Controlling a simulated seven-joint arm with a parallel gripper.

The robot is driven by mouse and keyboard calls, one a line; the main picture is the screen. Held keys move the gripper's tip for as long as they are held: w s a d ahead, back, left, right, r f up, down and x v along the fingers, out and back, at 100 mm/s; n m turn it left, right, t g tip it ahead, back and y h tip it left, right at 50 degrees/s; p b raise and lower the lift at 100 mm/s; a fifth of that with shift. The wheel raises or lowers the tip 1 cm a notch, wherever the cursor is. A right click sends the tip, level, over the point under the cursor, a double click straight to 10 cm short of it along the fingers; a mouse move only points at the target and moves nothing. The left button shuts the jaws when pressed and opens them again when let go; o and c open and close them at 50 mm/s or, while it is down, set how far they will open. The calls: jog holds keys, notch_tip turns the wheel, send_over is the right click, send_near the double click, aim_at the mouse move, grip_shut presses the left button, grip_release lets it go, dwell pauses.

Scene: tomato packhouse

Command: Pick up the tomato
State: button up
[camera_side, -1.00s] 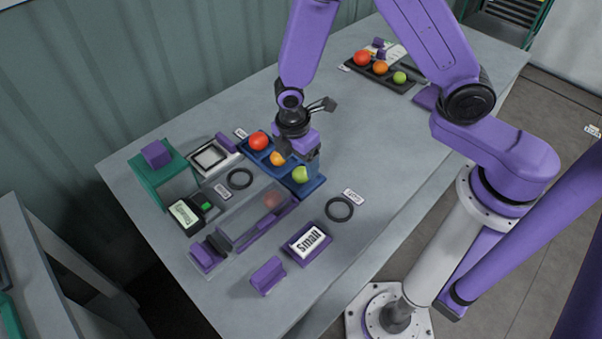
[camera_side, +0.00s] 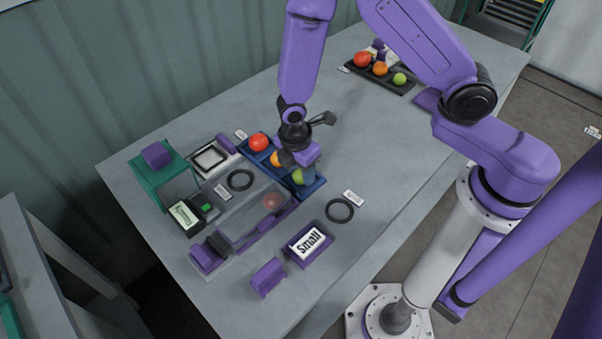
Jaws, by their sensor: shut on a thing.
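A blue tray (camera_side: 317,185) on the table holds a red tomato (camera_side: 258,142), an orange tomato (camera_side: 276,159) and a green tomato (camera_side: 298,177) in a row. My gripper (camera_side: 298,168) is low over the tray's near right end. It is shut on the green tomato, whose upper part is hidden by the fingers. The green tomato appears still at tray level. The orange tomato is partly covered by my gripper's left side.
A clear box (camera_side: 240,220) with a reddish tomato inside lies in front of the tray. Black rings (camera_side: 339,210), a "Small" sign (camera_side: 308,243), a scale-like device (camera_side: 187,215) and a green stand (camera_side: 160,172) are nearby. A dark tray (camera_side: 372,75) of tomatoes sits at the back.

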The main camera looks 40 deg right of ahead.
jog(key=shift+r, duration=0.9)
jog(key=shift+s+d+r, duration=2.5)
jog(key=shift+s+r, duration=3.05)
jog(key=shift+s, duration=0.85)
jog(key=w+a+f+m+y, duration=0.1)
jog(key=w+a+m, duration=0.4)
jog(key=w+m, duration=0.35)
jog(key=w+a+m+g+y, duration=0.1)
jog(key=w+a+m, duration=0.55)
jog(key=m, duration=0.35)
jog(key=w+a+f+m, duration=0.1)
jog(key=w+a+m, duration=0.3)
jog(key=w+m, duration=0.5)
jog(key=w+a+f+m+t, duration=0.1)
jog(key=w+f+m, duration=0.1)
jog(key=w+m, duration=0.9)
jog(key=shift+m+y, duration=0.4)
jog(key=shift+m, duration=0.05)
jog(key=shift+s+a+f, duration=0.1)
jog(key=shift+s+f, duration=0.15)
jog(key=shift+f, duration=0.85)
jog(key=shift+s+a+f, duration=0.1)
jog(key=shift+s+f, duration=0.1)
jog(key=shift+f, duration=0.85)
jog(key=shift+s+f, duration=0.25)
jog(key=shift+f, duration=0.85)
